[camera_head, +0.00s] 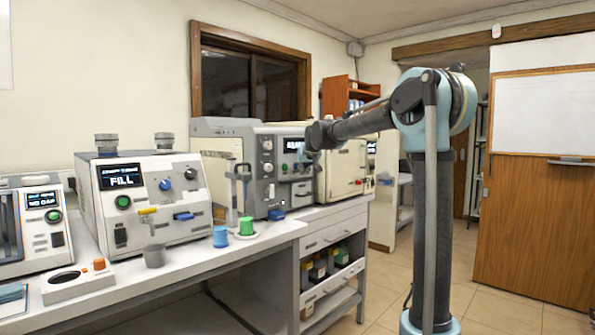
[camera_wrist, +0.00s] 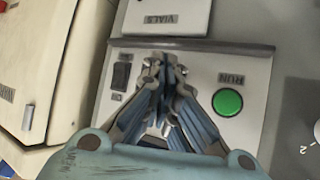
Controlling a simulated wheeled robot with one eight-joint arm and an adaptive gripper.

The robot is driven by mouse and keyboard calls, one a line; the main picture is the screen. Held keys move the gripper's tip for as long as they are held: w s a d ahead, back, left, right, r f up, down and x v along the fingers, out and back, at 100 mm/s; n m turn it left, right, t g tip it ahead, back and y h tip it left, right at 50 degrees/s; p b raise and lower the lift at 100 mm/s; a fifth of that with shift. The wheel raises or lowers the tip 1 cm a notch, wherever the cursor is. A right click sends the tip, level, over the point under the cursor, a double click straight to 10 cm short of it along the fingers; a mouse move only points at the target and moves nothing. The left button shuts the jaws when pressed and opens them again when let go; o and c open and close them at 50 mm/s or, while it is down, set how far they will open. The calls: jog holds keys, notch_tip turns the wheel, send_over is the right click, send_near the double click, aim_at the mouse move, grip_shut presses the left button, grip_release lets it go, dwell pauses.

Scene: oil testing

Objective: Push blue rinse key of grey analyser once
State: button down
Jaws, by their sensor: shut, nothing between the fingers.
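The grey analyser (camera_head: 225,128) stands on the bench in the middle of the head view, with a column of round knobs and a display on its front. A blue part (camera_head: 276,214) sticks out low at its front; I cannot tell whether it is the rinse key. My gripper (camera_wrist: 163,66) is shut and empty, over a light panel with a green RUN button (camera_wrist: 227,102) to its right and a black switch (camera_wrist: 122,76) to its left. No blue key shows in the wrist view; the fingers hide part of the panel. I cannot tell whether the fingertips touch it.
A white analyser (camera_head: 150,205) reading FILL stands left of the grey one. A cream cabinet (camera_head: 343,172) stands to its right. Blue (camera_head: 220,238) and green (camera_head: 246,227) cups and a grey cup (camera_head: 154,256) stand along the bench front. The floor at right is open.

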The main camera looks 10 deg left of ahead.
jog(key=shift+w+a, duration=0.25)
jog(key=shift+a, duration=0.05)
dwell(0.5)
jog(key=shift+s+d, duration=0.1)
dwell(0.3)
jog(key=shift+s+d, duration=0.45)
jog(key=shift+d, duration=0.1)
jog(key=s+d, duration=0.1)
jog(key=d, duration=0.1)
jog(key=s+d, duration=0.2)
dwell(0.6)
dwell(0.4)
